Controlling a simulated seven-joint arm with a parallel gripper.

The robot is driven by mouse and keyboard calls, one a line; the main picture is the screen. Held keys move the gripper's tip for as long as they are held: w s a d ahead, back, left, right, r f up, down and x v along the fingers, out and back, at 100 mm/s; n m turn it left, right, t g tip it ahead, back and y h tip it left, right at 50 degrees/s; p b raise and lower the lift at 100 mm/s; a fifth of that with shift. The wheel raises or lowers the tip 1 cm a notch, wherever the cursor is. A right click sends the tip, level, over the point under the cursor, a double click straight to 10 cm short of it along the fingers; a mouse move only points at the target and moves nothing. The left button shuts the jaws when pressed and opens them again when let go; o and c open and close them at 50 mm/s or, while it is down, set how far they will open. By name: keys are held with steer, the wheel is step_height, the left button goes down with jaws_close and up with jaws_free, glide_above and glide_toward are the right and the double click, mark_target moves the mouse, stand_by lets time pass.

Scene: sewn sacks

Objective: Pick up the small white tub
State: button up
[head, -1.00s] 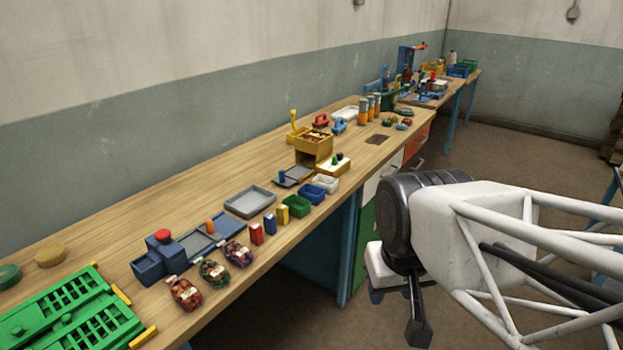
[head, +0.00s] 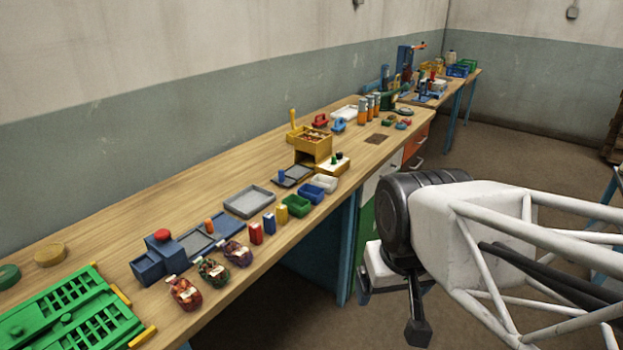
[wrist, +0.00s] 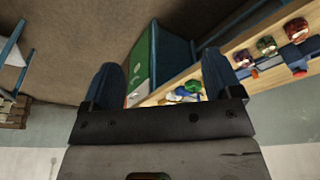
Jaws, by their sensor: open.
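A blue tub (head: 311,193) and a green tub (head: 296,205) stand in line to the left of the white tub. A grey tray (head: 249,202) lies left. The floor before the bench is open.

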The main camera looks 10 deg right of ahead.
steer(key=w+m+g+y, duration=0.1)
steer(key=w+m+y, duration=0.75)
steer(key=w, duration=2.55)
steer(key=w+d+f+m+t+y, duration=0.1)
steer(key=w+d+f+m, duration=0.2)
steer(key=w, duration=0.7)
steer(key=w+d+f+m+t+y, duration=0.1)
steer(key=w+d+f+m, duration=0.3)
steer(key=w+f+m, duration=0.2)
steer(key=w+d+f+m+t+y, duration=0.1)
steer(key=w+d+f+m, duration=0.3)
steer(key=w+f, duration=0.4)
steer(key=shift+w+d+m, duration=0.15)
steer(key=shift+w+m, duration=0.1)
steer(key=shift+w, duration=1.55)
steer(key=shift+w+d+m, duration=0.1)
steer(key=shift+w+m, duration=0.1)
steer(key=shift+w, duration=1.6)
steer(key=shift+x, duration=1.3)
